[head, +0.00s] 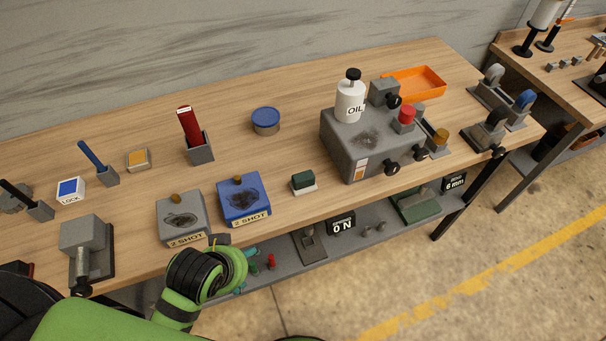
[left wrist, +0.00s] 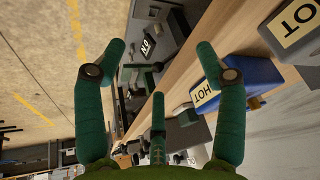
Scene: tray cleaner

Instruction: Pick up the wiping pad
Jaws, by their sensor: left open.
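The wiping pad appears to be the small dark green block with a pale base (head: 303,183). It lies on the wooden bench (head: 330,205) near the front edge, between the blue box and the grey machine. My left gripper (head: 248,270) is in front of the bench edge, left of and nearer than the pad, and not touching it. Its fingers are mostly hidden behind my wrist in the head view. In the left wrist view the left gripper (left wrist: 161,50) is open, with nothing between its fingers. A dark block past the fingers there may be the pad. My right gripper is not in view.
A blue box (head: 243,208) and a grey box (head: 182,231) stand near the bench edge by my left gripper. The grey machine (head: 352,150) with an oil bottle (head: 350,100) stands right of the pad. A lower shelf (head: 285,262) runs beneath. Bench behind the pad is clear.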

